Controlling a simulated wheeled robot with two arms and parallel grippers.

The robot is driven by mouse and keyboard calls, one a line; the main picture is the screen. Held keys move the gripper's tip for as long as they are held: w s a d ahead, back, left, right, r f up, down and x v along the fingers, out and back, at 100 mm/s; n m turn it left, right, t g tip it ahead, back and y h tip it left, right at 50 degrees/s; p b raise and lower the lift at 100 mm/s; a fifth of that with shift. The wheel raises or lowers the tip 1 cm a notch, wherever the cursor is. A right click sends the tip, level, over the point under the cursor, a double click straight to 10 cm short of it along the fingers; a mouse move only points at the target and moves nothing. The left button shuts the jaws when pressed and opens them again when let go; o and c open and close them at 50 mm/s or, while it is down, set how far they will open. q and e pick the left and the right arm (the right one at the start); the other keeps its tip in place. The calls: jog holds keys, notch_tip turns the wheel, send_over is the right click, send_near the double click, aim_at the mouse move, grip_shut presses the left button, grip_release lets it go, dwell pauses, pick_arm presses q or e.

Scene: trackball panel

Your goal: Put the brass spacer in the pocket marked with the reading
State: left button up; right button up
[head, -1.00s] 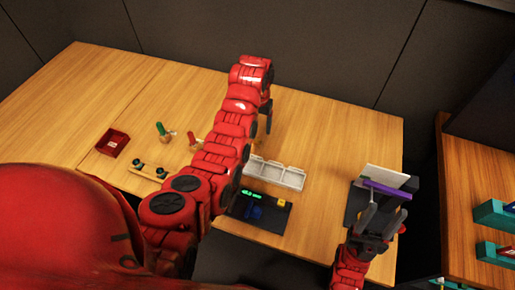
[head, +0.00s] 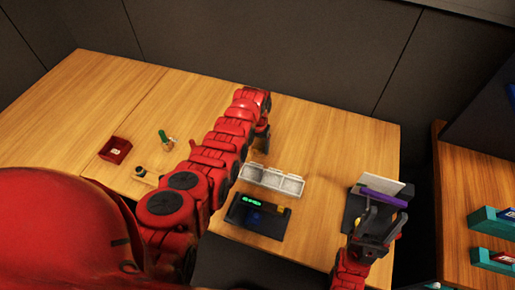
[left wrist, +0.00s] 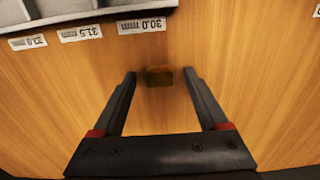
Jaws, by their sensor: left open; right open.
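A small dark brass-coloured block, seemingly the brass spacer (left wrist: 160,78), lies on the table between the fingertips of my open left gripper (left wrist: 158,82) in the left wrist view. No finger visibly touches it. In the head view my left gripper (head: 264,140) points down just behind the white pocket tray (head: 270,190); I cannot make out the spacer there. The tray's labels show upside down in the left wrist view; two read 31.5 (left wrist: 80,33) and 30.0 mm (left wrist: 142,25). A green reading (head: 252,199) glows on the dark panel (head: 240,218), too small to read. My right gripper (head: 382,215) is open.
A dark stand with a white card (head: 382,180) and a purple bar (head: 384,197) is by my right gripper. A red box (head: 115,150) and a green-handled item (head: 165,138) stand left. A yellow piece (head: 281,209) sits on the panel. The table behind the tray looks clear.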

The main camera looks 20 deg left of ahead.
pick_arm(q)
grip_shut()
dwell(0.5)
